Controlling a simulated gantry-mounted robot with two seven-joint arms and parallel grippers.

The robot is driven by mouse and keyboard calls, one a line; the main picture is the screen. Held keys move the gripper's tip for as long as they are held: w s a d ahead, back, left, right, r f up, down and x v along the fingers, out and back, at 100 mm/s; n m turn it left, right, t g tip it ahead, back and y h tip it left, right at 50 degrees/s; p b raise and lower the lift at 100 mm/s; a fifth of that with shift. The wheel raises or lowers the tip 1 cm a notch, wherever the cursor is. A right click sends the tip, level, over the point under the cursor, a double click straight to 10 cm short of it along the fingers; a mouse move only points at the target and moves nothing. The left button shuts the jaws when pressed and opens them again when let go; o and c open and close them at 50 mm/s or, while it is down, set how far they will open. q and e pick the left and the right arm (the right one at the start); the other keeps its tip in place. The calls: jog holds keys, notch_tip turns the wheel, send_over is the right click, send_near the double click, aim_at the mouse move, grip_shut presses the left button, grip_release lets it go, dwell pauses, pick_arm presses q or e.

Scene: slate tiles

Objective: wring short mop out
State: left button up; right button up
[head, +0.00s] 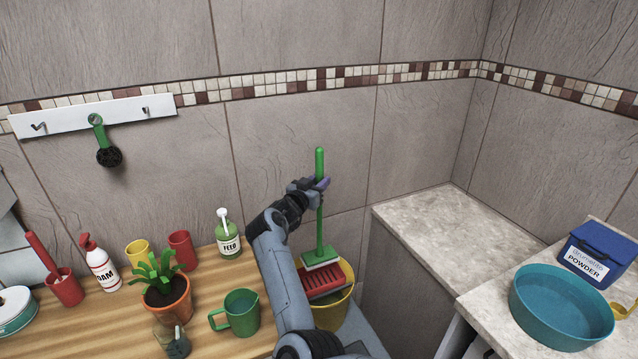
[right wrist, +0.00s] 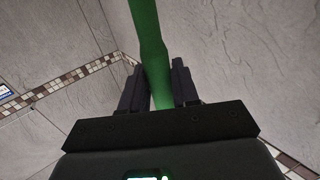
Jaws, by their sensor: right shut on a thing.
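The short mop has a green handle (head: 319,222) and a green head with a pale pad (head: 321,260). It stands nearly upright. My right gripper (head: 317,184) is shut on the upper handle, which also shows between the dark fingers in the right wrist view (right wrist: 150,45). A yellow bucket (head: 338,314) with a red slotted wringer (head: 324,283) stands below. The pad is at the back edge of the wringer; I cannot tell whether they touch. My forearm hides the bucket's left side. My left gripper is not in view.
A wooden counter (head: 90,325) at left holds a potted plant (head: 165,290), a green jug (head: 240,312), a feed bottle (head: 229,240) and cups. A stone ledge (head: 440,235) is bare. A teal basin (head: 560,310) and a blue powder box (head: 597,252) stand at right.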

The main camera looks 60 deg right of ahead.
aim_at(318, 213)
jog(key=shift+s+a+f+b, duration=0.1)
jog(key=shift+s+f+b, duration=0.05)
jog(key=shift+f+b, duration=3.3)
jog(key=shift+f, duration=2.1)
jog(key=o, duration=0.5)
jog(key=c, duration=0.5)
